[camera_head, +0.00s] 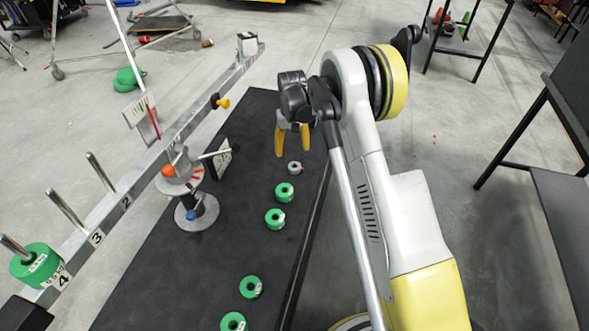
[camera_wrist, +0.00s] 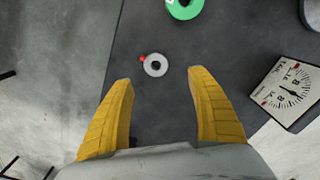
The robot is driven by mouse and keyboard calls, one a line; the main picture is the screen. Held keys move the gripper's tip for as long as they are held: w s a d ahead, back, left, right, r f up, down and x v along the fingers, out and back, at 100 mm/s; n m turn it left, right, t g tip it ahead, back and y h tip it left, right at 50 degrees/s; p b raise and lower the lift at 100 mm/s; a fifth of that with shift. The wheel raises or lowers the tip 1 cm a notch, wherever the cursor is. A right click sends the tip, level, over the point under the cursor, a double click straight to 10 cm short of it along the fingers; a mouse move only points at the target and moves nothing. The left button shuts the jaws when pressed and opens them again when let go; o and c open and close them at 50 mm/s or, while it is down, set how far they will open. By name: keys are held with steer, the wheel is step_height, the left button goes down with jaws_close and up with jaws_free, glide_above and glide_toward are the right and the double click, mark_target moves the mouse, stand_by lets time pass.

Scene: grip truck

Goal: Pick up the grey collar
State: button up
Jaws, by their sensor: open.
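The grey collar (camera_head: 294,167) is a small ring with a red knob, lying on the dark table near its right edge. In the wrist view the collar (camera_wrist: 155,65) lies beyond the fingertips, roughly midway between them, with its red knob to the left. My gripper (camera_head: 292,152) has yellow fingers and hangs above the table, just behind the collar in the head view. In the wrist view my gripper (camera_wrist: 161,75) is open with nothing between the fingers, and the collar is apart from them.
Several green weights (camera_head: 275,218) lie in a row along the dark table (camera_head: 185,275). A long metal beam (camera_head: 140,170) with pegs runs along the left, on a stand (camera_head: 196,212). A dial gauge (camera_wrist: 290,90) is right of my gripper in the wrist view.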

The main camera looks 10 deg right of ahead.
steer(key=b, duration=0.2)
glide_above(295, 166)
steer(key=s+a, duration=0.1)
step_height(295, 166, down, 4)
steer(key=shift+f, duration=0.25)
steer(key=f+b, duration=0.2)
steer(key=f, duration=0.1)
steer(key=f+b, duration=0.1)
steer(key=f, duration=0.1)
steer(key=shift+w+d+f, duration=0.1)
steer(key=shift+d+f, duration=0.15)
steer(key=shift+d, duration=0.05)
steer(key=shift+r, duration=0.15)
steer(key=c, duration=0.8)
